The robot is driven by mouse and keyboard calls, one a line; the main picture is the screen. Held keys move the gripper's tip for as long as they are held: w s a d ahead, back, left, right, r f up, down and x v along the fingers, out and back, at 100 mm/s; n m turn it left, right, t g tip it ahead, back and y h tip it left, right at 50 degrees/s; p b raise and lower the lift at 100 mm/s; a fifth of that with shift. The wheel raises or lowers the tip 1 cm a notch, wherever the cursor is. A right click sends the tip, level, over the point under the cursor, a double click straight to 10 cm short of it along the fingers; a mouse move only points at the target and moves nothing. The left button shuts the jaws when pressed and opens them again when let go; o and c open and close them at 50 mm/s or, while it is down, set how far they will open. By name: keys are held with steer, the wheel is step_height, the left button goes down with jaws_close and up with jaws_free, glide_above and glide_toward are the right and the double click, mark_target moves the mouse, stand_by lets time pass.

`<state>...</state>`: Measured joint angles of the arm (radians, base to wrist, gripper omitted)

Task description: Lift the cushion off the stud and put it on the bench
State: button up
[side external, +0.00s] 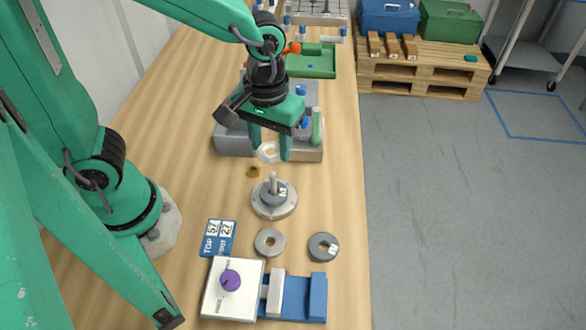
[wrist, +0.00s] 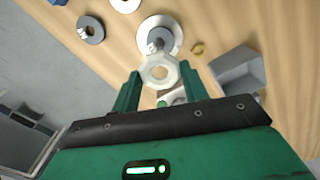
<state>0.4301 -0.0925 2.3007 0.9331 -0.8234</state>
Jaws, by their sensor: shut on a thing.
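My gripper (side external: 269,157) is shut on a pale, translucent ring, the cushion (side external: 267,150). In the wrist view the cushion (wrist: 160,72) sits between the two green fingertips, its hole open and empty. The stud (side external: 273,181) stands upright on a round metal base (side external: 265,211), with a dark grey labelled ring (side external: 281,196) low around it. The cushion appears clear of the stud, held in the air; its exact height is hard to tell. In the wrist view the round base (wrist: 172,30) shows just beyond the cushion, which partly hides it.
A small brass piece (side external: 253,172) lies on the wooden bench (side external: 335,190). Two loose grey rings (side external: 270,242) (side external: 323,247) lie nearer. A blue card (side external: 217,238), a white box with a purple knob (side external: 230,280) and a blue fixture (side external: 312,297) are in front.

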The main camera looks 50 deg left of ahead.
steer(key=shift+r, duration=0.9)
steer(key=shift+d, duration=0.1)
steer(key=w+d+f, duration=0.2)
steer(key=d, duration=0.3)
steer(key=w+d+f, duration=0.3)
steer(key=d, duration=0.2)
steer(key=shift+d, duration=0.3)
steer(key=shift+a+f, duration=0.1)
steer(key=shift+f, duration=0.1)
glide_above(332, 178)
step_height(332, 178, down, 7)
steer(key=shift+r, duration=0.1)
steer(key=shift+f, duration=2)
